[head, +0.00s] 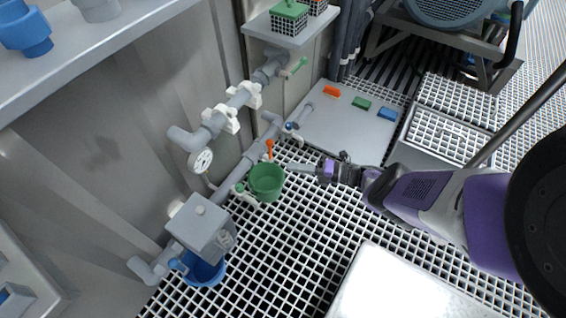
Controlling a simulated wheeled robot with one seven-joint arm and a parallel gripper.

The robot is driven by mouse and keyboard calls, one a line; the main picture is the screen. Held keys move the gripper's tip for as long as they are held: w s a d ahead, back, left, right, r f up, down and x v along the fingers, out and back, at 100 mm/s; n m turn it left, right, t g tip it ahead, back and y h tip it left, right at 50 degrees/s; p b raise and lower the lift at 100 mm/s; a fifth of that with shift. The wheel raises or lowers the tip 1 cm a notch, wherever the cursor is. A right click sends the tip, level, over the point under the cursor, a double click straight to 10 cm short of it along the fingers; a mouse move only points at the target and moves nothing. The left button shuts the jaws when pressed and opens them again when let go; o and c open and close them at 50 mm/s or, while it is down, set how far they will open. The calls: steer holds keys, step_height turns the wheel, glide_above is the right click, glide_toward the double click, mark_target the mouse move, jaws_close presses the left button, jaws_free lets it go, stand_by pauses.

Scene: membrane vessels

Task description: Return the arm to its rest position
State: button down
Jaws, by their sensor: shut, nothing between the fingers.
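My arm, purple and grey, reaches in from the right of the head view. My gripper (292,167) is at its left end, shut and empty. It points left, just right of and a little above a green bucket (266,181). I cannot tell whether the fingertips touch anything there. An orange-handled valve (269,150) is on the pipe just behind the green bucket.
Grey pipes with a pressure gauge (201,160) run along the left wall. A blue bucket (205,272) stands under a grey box (201,227). A grey plate (345,130) holds orange, green and blue pieces. A pale box top (410,290) is at the lower right. Grating covers the floor.

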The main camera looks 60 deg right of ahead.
steer(key=shift+s, duration=0.25)
steer(key=shift+d, duration=0.1)
